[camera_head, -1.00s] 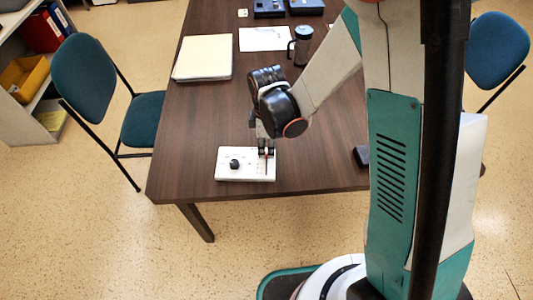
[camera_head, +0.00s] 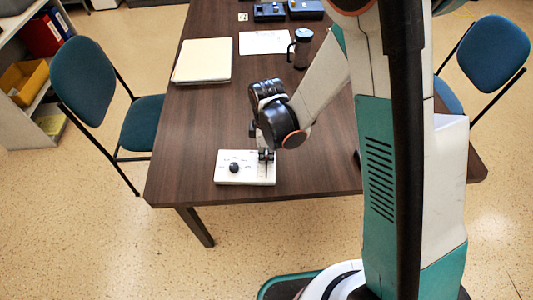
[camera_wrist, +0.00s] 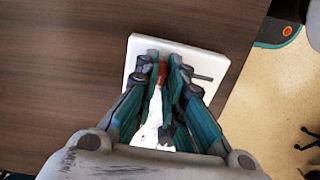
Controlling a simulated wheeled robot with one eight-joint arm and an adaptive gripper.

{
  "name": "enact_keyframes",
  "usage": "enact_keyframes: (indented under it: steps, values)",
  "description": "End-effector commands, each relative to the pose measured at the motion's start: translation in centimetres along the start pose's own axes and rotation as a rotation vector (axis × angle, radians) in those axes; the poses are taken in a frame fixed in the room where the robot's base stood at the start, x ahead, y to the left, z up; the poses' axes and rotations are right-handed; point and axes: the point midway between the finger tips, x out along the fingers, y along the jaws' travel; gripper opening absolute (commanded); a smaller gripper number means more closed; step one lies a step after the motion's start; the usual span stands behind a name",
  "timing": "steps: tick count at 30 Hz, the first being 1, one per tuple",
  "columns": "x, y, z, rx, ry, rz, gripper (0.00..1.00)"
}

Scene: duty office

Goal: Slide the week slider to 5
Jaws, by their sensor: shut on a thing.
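A white control panel (camera_head: 229,179) lies flat near the front edge of the table, with a round black knob (camera_head: 234,167) on its left part. A dark slider slot (camera_head: 268,171) runs along its right part, and a dark slot line also shows in the wrist view (camera_wrist: 203,77). My gripper (camera_head: 266,157) points down over the right part of the panel. In the wrist view its fingers (camera_wrist: 162,75) are closed around a small reddish-brown slider handle (camera_wrist: 162,71). The fingers hide much of the panel, and the scale marks are too small to read.
A pale folder (camera_head: 203,61), a paper sheet (camera_head: 265,42), a dark press mug (camera_head: 301,48) and black boxes (camera_head: 269,11) stand farther back on the table (camera_head: 195,118). Blue chairs stand left (camera_head: 84,75) and right (camera_head: 497,53). The tabletop left of the panel is clear.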

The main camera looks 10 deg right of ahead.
Motion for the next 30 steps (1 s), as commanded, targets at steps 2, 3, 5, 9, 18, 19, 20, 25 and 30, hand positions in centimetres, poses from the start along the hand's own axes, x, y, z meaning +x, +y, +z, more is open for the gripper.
enact_keyframes:
  steps: [2, 3, 5, 9, 18, 19, 20, 25, 30]
  values:
    - [0.1, 0.8, 0.0, 0.001, 0.000, 0.000, 0.00]
    - [0.1, 1.1, 0.0, 0.002, 0.000, 0.000, 0.00]
    - [0.1, 1.3, 0.0, 0.002, 0.000, 0.000, 0.00]
    - [0.0, 1.2, 0.0, 0.001, 0.000, 0.000, 0.00]
    - [0.0, 1.2, 0.0, 0.001, 0.000, 0.000, 0.30]
    - [0.0, 1.2, 0.0, 0.001, 0.000, 0.000, 0.30]
    - [0.0, 1.2, 0.0, 0.001, 0.000, 0.000, 0.30]
    - [-0.2, 1.2, 0.0, 0.000, 0.000, 0.000, 0.30]
    - [-1.7, 1.2, 0.0, 0.001, 0.000, 0.000, 0.30]
